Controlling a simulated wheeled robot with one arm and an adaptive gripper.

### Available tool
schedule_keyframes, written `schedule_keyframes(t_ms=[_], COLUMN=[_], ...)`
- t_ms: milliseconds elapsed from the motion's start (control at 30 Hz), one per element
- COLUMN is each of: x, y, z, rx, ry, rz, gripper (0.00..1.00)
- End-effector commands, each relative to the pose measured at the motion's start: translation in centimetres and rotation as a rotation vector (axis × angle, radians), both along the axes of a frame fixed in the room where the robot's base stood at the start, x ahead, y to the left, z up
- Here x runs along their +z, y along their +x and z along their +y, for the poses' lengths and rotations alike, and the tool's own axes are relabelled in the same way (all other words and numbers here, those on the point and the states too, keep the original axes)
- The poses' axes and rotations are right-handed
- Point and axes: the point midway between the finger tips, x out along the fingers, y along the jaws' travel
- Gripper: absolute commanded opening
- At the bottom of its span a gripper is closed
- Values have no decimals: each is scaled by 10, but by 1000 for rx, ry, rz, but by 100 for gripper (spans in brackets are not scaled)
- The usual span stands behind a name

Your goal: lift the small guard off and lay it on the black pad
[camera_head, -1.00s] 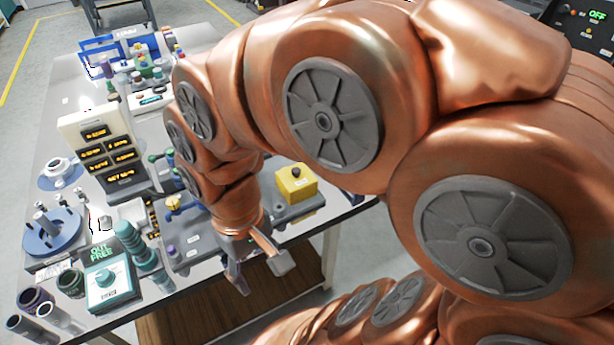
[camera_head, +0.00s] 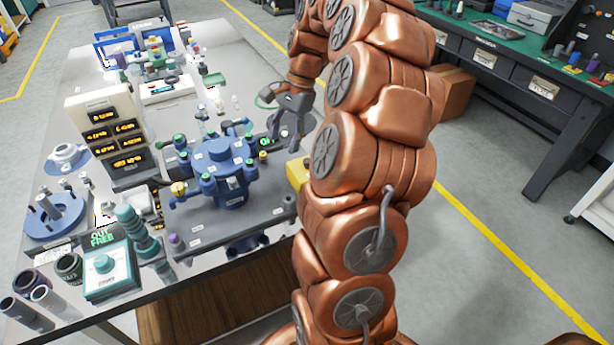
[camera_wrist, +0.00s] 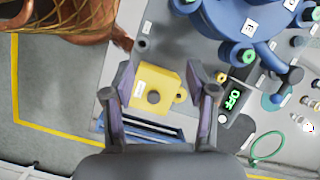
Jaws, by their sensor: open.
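A small yellow box-shaped guard (camera_head: 296,173) with a dark round knob sits at the right end of the grey base plate, partly hidden by my arm in the head view. In the wrist view the guard (camera_wrist: 152,80) shows from above, between and beyond my fingers. My gripper (camera_head: 287,131) is open and empty, above the right side of the table and behind the guard in the head view. Its two fingers also show apart in the wrist view (camera_wrist: 160,75). I cannot make out a black pad for certain; a dark slotted piece (camera_wrist: 150,130) lies close to the guard.
A blue valve body (camera_head: 222,165) with several ports stands on the base plate (camera_head: 205,222). A lit dark display (camera_wrist: 233,98) is to the guard's right in the wrist view. A green loop (camera_wrist: 266,146) lies further right. The table's front edge is close by.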

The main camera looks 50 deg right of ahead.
Motion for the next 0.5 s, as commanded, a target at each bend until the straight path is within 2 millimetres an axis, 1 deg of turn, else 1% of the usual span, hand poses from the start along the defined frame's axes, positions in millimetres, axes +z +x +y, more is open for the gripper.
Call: schedule_keyframes(t_ms=[33, 100, 200, 333, 400, 500], x=[-12, -21, -32, -41, -43, -47], y=[0, -3, -8, -14, -16, -17], z=[-24, -50, -80, -103, -109, -110], rx=[-82, -177, -289, -376, -400, -409], ry=[12, 23, 35, 46, 48, 50], rz=[12, 29, 48, 65, 71, 74], gripper=[57, 57, 57, 57, 57, 57])
